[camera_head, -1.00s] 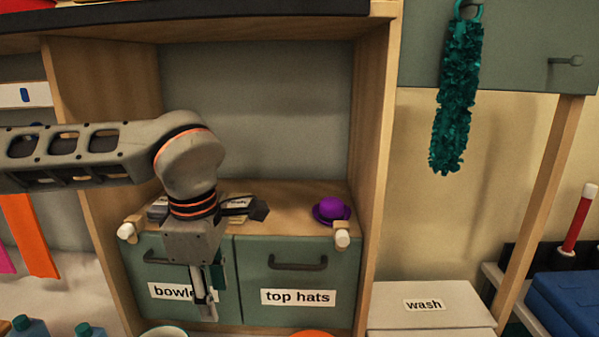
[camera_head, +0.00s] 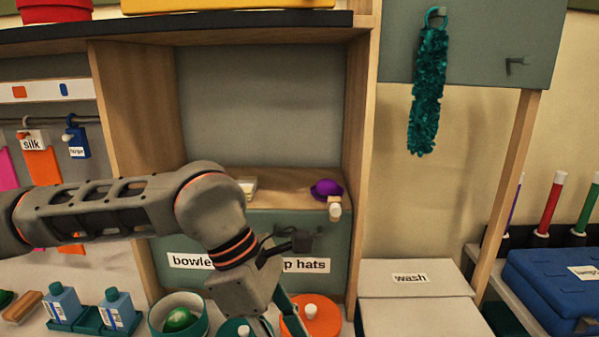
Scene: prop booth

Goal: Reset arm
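My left arm (camera_head: 120,208) reaches in from the left across the front of the wooden cabinet. My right gripper is not in view. The "top hats" door label (camera_head: 312,265) is partly hidden by my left arm.
On the counter are a teal bowl (camera_head: 163,313) with a green item, an orange round lid (camera_head: 322,317) close to the gripper, and blue bottles (camera_head: 117,309). A white "wash" box (camera_head: 412,279) and a blue case (camera_head: 550,285) stand right. A teal fringed duster (camera_head: 428,92) hangs above.

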